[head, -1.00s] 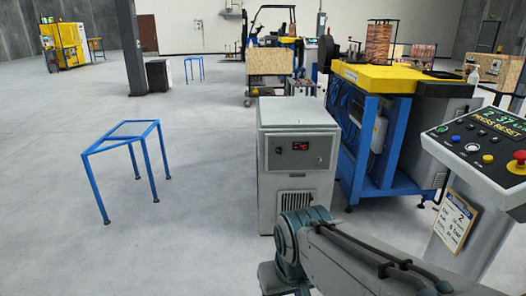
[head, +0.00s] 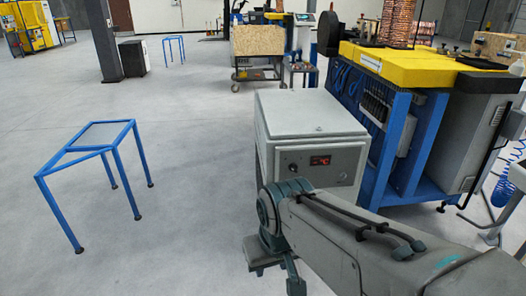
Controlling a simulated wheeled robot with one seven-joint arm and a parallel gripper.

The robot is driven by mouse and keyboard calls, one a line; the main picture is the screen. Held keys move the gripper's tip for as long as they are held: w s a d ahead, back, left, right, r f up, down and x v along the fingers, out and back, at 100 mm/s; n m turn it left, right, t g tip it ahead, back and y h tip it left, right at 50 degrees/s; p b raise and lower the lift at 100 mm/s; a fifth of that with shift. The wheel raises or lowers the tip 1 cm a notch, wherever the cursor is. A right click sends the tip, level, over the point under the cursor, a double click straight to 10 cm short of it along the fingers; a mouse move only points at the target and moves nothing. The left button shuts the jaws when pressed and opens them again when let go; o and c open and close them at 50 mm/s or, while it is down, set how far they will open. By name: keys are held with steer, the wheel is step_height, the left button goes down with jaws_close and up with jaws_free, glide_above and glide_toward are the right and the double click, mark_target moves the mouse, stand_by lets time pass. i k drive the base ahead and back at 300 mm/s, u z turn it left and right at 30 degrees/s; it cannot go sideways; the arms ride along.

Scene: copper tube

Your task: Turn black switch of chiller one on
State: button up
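My arm covers the chiller's lower front. The end of my arm, with my gripper (head: 276,266), points down in front of the chiller, apart from the knob. Its fingers are not clear enough to tell open from shut.
A blue-framed machine with a yellow top (head: 432,72) stands right behind the chiller. A low blue frame table (head: 95,140) stands at left, with clear floor between it and the chiller. A wooden box on a cart (head: 258,42) is farther back.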

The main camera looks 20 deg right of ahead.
mark_target(294, 167)
steer(key=i, duration=1.05)
steer(key=z, duration=2.1)
